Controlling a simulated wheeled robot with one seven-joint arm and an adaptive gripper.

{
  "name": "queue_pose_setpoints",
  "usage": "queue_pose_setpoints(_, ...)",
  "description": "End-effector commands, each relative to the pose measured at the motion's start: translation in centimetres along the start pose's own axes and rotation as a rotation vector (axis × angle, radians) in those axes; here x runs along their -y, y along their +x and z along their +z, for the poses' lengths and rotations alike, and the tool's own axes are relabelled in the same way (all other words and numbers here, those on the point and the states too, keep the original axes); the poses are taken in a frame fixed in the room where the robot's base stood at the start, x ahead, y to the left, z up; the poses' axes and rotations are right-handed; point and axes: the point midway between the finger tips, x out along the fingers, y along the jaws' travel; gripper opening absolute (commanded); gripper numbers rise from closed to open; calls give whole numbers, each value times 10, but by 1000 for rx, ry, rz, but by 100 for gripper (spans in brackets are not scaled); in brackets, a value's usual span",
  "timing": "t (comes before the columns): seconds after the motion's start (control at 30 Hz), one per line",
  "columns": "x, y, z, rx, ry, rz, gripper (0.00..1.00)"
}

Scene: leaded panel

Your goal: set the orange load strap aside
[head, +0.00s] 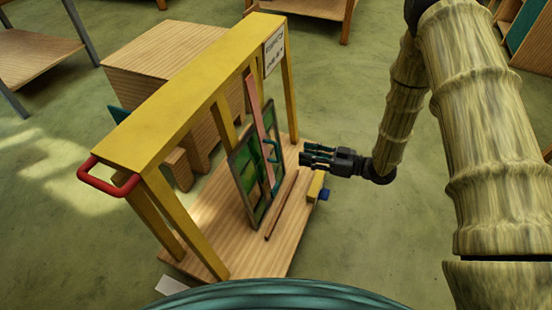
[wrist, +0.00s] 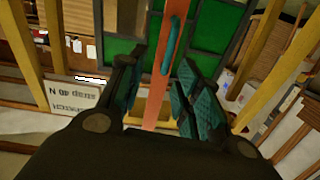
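The orange load strap (head: 261,120) is a flat salmon-orange strip standing upright, slightly tilted, across the front of the green leaded panel (head: 242,180). It has a teal handle (head: 275,152) on its front. In the wrist view the strap (wrist: 158,95) runs down the middle, with its teal handle (wrist: 171,45) near the top. My gripper (head: 306,155) points left at the strap, a short gap from the handle. In the wrist view its fingers are spread and empty, with the strap showing between them. The fingers hide part of the panel.
A yellow frame (head: 180,100) with a red handle (head: 105,180) stands over the panel on a wooden base (head: 225,215). A thin brown rod (head: 282,205) lies on the base. A yellow block (head: 315,186) with a blue knob sits at its right edge.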

Motion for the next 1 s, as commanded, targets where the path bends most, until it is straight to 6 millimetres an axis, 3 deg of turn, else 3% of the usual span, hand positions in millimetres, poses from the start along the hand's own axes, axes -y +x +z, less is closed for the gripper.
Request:
queue_pose_setpoints(0.2,-3,1,-5,-75,-60,-141,34)
queue_pose_setpoints(0.47,0,8,-10,-92,-72,-180,34)
queue_pose_setpoints(1.0,14,86,-16,-90,-72,-178,34)
